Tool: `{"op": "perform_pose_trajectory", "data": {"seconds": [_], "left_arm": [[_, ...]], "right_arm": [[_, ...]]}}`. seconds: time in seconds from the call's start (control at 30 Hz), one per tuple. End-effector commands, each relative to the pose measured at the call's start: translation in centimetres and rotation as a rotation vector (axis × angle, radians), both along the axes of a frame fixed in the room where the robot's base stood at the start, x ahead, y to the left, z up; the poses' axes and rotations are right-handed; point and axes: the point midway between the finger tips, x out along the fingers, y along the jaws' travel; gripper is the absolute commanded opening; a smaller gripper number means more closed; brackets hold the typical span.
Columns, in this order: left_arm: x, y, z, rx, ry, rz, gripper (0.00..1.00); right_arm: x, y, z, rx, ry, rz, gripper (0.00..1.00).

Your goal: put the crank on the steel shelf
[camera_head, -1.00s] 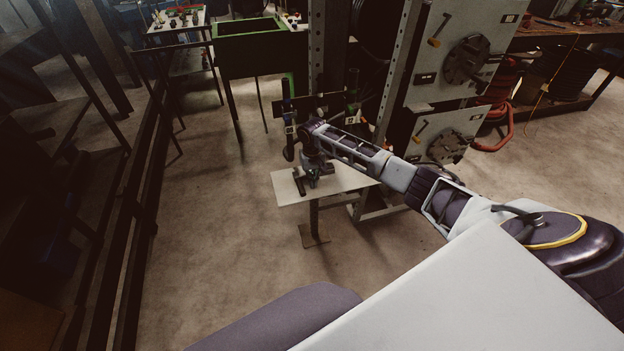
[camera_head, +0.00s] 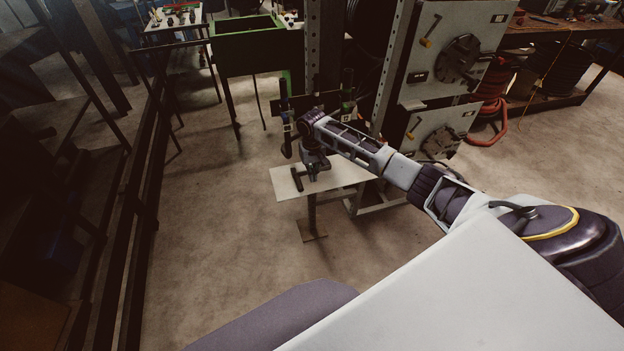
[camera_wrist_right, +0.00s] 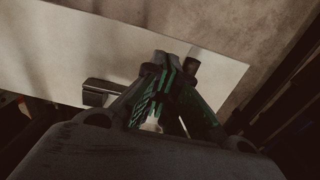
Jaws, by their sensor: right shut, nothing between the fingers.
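The steel shelf (camera_head: 345,178) is a pale flat plate on a post, in the middle of the head view. It also fills the upper part of the right wrist view (camera_wrist_right: 60,50). A dark bar-like piece, which looks like the crank (camera_head: 297,181), lies on the left part of the shelf. In the right wrist view a dark end of the crank (camera_wrist_right: 100,92) shows left of the fingers, and its middle is hidden behind them. My right gripper (camera_head: 318,172) is just above the shelf, right beside the crank in the head view, with its green-padded fingers (camera_wrist_right: 170,85) shut and empty. My left gripper is not in view.
Dark upright tools in a rack (camera_head: 285,118) stand close behind the shelf. A grey machine cabinet (camera_head: 450,50) with yellow-handled levers stands to the right. A green bin (camera_head: 250,50) is farther back. Dark racks run along the left, with open floor (camera_head: 215,220) between.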

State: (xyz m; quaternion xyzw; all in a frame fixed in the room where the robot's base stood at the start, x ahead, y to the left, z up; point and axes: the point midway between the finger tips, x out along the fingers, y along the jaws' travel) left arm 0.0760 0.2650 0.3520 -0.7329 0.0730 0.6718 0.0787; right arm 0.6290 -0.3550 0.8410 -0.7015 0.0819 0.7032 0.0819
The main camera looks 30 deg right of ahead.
Motion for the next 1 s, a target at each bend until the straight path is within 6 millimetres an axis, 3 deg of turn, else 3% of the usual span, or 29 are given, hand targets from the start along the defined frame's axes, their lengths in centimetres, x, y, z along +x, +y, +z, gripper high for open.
{"op": "perform_pose_trajectory", "data": {"seconds": [0.2, 0.4, 1.0], "left_arm": [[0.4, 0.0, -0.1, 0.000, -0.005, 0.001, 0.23], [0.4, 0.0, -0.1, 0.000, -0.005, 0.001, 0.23], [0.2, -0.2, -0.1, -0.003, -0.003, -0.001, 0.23]], "right_arm": [[0.1, 0.0, 3.1, 0.001, -0.002, 0.000, 0.00], [0.0, 0.0, 4.6, 0.001, -0.001, 0.000, 0.00], [0.0, 0.0, 4.9, 0.000, 0.000, 0.000, 0.00]]}}
